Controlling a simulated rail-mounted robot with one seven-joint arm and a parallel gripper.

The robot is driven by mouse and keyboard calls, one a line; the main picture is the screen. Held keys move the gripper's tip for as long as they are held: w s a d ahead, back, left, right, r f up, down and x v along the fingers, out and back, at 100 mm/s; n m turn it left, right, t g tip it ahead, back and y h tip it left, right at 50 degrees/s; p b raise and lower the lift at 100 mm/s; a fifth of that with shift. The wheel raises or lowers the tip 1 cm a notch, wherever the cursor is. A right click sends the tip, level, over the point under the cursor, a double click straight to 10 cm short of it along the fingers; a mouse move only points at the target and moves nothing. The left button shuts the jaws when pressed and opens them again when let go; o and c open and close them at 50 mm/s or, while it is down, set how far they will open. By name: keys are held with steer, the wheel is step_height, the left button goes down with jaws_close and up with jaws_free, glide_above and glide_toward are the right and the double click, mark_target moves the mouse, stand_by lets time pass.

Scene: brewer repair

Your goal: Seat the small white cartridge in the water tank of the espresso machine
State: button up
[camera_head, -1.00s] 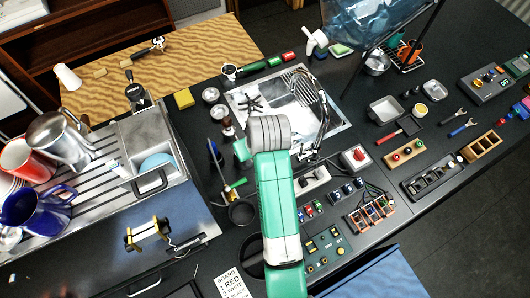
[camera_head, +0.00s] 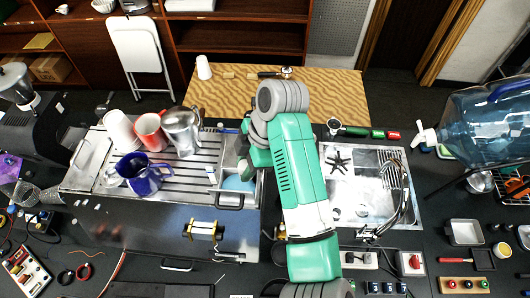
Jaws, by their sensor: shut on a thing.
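The espresso machine (camera_head: 160,222) stands left of centre, with its ribbed top tray towards the back. Its open water tank (camera_head: 258,196) is at the right end, with blue water (camera_head: 238,183) showing inside. My green and grey arm covers the tank's right part. My gripper (camera_head: 243,168) is at the tank's back edge, mostly hidden by my arm; it is shut, but the thing in it is hidden. A small white piece (camera_head: 211,173) stands on the machine top just left of the tank. I cannot tell whether it is the cartridge.
A silver pitcher (camera_head: 181,130), a red cup (camera_head: 149,130) and a blue mug (camera_head: 143,176) stand on the machine top left of the tank. A sink (camera_head: 375,215) lies right of my arm. A wooden table (camera_head: 330,95) is behind, with a white cup (camera_head: 203,67) on it.

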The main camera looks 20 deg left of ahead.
steer(key=shift+s+a+f+n+g+h+b, duration=0.2)
steer(key=shift+s+a+f+n+b, duration=0.15)
steer(key=shift+f+n+b, duration=0.7)
steer(key=shift+s+a+f+n+g+h+b, duration=0.2)
steer(key=shift+s+f+n+b, duration=0.45)
steer(key=shift+f, duration=0.85)
steer(key=shift+s+a+f+n+g+h+b, duration=0.25)
steer(key=shift+f+n+b, duration=0.35)
steer(key=shift+f+b, duration=0.55)
steer(key=o, duration=1.1)
steer(key=shift+c, duration=0.2)
steer(key=v, duration=0.7)
steer(key=shift+w+d+r, duration=0.1)
steer(key=shift+w+r, duration=0.05)
steer(key=shift+r, duration=0.15)
